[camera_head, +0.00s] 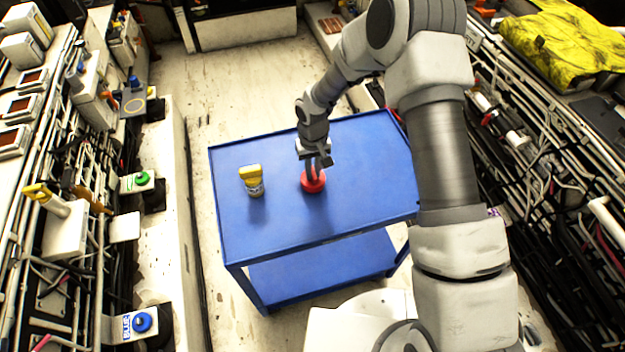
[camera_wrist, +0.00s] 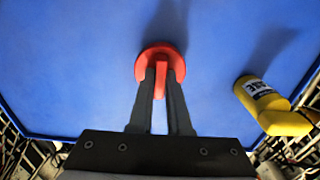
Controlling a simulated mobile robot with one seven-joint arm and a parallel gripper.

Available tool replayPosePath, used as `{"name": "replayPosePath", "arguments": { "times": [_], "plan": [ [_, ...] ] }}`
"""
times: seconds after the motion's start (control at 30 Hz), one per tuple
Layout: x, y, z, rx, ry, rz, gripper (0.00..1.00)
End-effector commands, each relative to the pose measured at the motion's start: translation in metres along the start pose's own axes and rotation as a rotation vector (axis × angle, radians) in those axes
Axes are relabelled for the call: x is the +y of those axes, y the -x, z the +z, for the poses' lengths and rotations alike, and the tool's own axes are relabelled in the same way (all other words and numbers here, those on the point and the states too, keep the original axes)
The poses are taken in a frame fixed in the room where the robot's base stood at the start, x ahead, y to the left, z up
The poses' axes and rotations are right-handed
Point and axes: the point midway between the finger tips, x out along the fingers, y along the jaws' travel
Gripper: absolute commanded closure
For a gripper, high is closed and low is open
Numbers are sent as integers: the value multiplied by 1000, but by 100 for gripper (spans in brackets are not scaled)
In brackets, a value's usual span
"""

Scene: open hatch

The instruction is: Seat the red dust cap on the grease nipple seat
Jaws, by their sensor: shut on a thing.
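The red dust cap (camera_head: 313,182) is a round disc with an upright grip fin, at the top of the blue cart in the head view. My gripper (camera_head: 315,170) points down and is shut on the cap's fin. In the wrist view the two fingers (camera_wrist: 161,84) flank the fin of the red cap (camera_wrist: 148,56). I cannot tell whether the cap rests on the cart top or is just above it. I cannot pick out the grease nipple seat for sure among the small plates on the left wall.
Plates with a green knob (camera_head: 142,179) and a blue knob (camera_head: 142,322) line the left wall. Cables and pipes crowd both sides.

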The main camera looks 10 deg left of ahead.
Motion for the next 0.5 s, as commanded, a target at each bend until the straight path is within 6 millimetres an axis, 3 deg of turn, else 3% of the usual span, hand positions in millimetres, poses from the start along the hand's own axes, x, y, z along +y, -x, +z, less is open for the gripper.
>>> {"name": "replayPosePath", "arguments": {
  "times": [0.5],
  "plan": [
    [0,25,0,1,0,0,100]
  ]
}}
